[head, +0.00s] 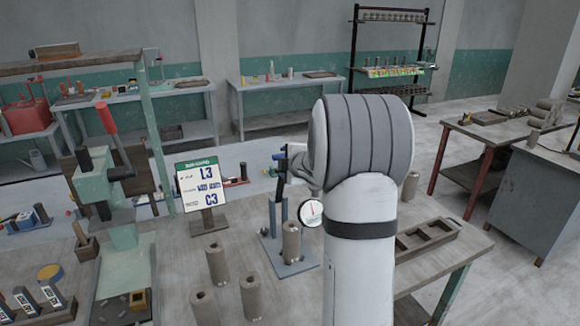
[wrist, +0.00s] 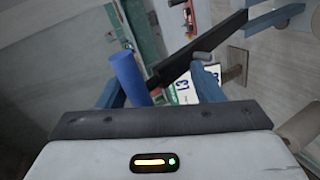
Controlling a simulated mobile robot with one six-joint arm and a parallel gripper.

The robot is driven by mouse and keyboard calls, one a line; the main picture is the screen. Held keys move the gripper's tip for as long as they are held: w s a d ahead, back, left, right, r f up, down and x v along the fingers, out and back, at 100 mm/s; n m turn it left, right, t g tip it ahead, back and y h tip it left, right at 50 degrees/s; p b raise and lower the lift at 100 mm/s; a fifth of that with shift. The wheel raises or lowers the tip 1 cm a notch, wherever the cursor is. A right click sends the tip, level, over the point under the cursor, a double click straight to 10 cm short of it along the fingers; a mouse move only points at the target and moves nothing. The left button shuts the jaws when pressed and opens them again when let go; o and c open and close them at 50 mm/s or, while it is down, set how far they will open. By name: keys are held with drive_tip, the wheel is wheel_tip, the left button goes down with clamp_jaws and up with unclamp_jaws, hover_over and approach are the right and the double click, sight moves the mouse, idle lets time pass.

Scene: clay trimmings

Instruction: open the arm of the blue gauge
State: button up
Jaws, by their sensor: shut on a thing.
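The blue gauge stands on the bench, with a blue base plate (head: 298,266), a blue upright (head: 283,212) and a white round dial (head: 311,213). A grey-brown clay cylinder (head: 291,243) stands upright on its base. My gripper (wrist: 157,88) is above the upright, shut on the gauge's arm. In the wrist view the arm shows as a black bar (wrist: 205,45) with a blue round grip (wrist: 128,75) between my fingers. The exact contact is hard to see. In the head view my wrist hides part of the arm.
Several clay cylinders (head: 217,265) stand in front of the gauge. A sign board (head: 201,187) stands behind left, and a green press with a red lever (head: 107,118) is at left. A wooden tray (head: 427,241) lies at right on the bench.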

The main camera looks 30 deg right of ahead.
drive_tip(key=shift+w+f, duration=0.15)
drive_tip(key=shift+f, duration=0.2)
drive_tip(key=o, duration=0.8)
drive_tip(key=shift+f, duration=0.15)
drive_tip(key=shift+c, duration=1.4)
drive_tip(key=shift+s, duration=0.2)
drive_tip(key=v, duration=0.3)
drive_tip(key=r+v, duration=0.1)
drive_tip(key=v, duration=0.3)
drive_tip(key=shift+d+r+b, duration=0.1)
drive_tip(key=shift+r+b, duration=0.1)
drive_tip(key=shift+b, duration=0.1)
drive_tip(key=shift+c, duration=0.3)
drive_tip(key=shift+s, duration=0.1)
drive_tip(key=shift+r, duration=0.1)
